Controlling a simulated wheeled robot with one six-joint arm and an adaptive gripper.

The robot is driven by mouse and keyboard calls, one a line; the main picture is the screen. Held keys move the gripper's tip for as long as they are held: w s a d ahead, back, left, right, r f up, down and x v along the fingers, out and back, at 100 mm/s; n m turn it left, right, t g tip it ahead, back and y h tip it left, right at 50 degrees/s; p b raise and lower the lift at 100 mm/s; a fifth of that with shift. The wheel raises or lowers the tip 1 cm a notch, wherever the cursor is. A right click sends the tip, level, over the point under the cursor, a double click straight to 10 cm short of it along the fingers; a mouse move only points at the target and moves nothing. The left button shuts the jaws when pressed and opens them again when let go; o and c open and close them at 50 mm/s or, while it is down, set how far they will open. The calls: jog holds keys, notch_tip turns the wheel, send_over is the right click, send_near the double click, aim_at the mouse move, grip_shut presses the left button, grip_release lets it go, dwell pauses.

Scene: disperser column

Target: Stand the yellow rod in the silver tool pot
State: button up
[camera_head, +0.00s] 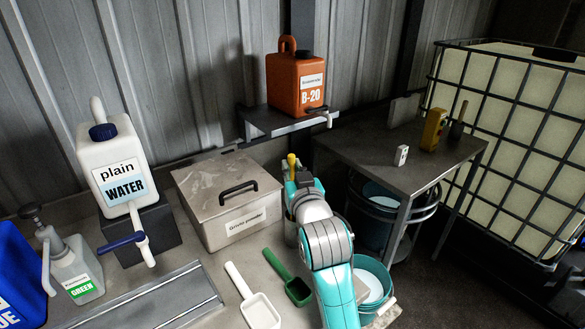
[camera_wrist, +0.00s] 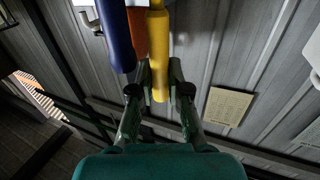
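The yellow rod (camera_wrist: 158,50) runs down from the top edge of the wrist view and ends between the fingers of my gripper (camera_wrist: 160,80). The fingers close in on both sides of it. In the head view the top of the yellow rod (camera_head: 292,160) shows just above my gripper (camera_head: 292,180), right of the grey box. A blue rod (camera_wrist: 116,38) runs beside it in the wrist view, outside the fingers. A silver surface (camera_head: 290,232) shows left of my arm; I cannot tell if it is the tool pot. The rod's other end is out of sight.
A metal powder box (camera_head: 225,200) stands close on the left. An orange B-20 container (camera_head: 297,84) sits on a wall shelf behind. A green scoop (camera_head: 290,278) and a white scoop (camera_head: 252,297) lie in front. A dark side table (camera_head: 375,155) stands right.

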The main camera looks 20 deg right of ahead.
jog(key=o, duration=0.4)
jog(key=shift+o, duration=0.2)
jog(key=shift+r, duration=0.1)
jog(key=s, duration=1.2)
jog(key=shift+a, duration=0.45)
jog(key=s+f+n+g+y, duration=0.1)
jog(key=s+f, duration=0.7)
jog(key=f, duration=0.2)
jog(key=s+f+g, duration=0.1)
jog(key=s+f, duration=0.7)
jog(key=f, duration=0.3)
jog(key=s+f, duration=0.2)
jog(key=s, duration=1)
jog(key=s+d+f+g, duration=0.1)
jog(key=s+f, duration=0.1)
jog(key=s, duration=1.1)
jog(key=shift+s+f, duration=0.2)
jog(key=shift+f, duration=0.2)
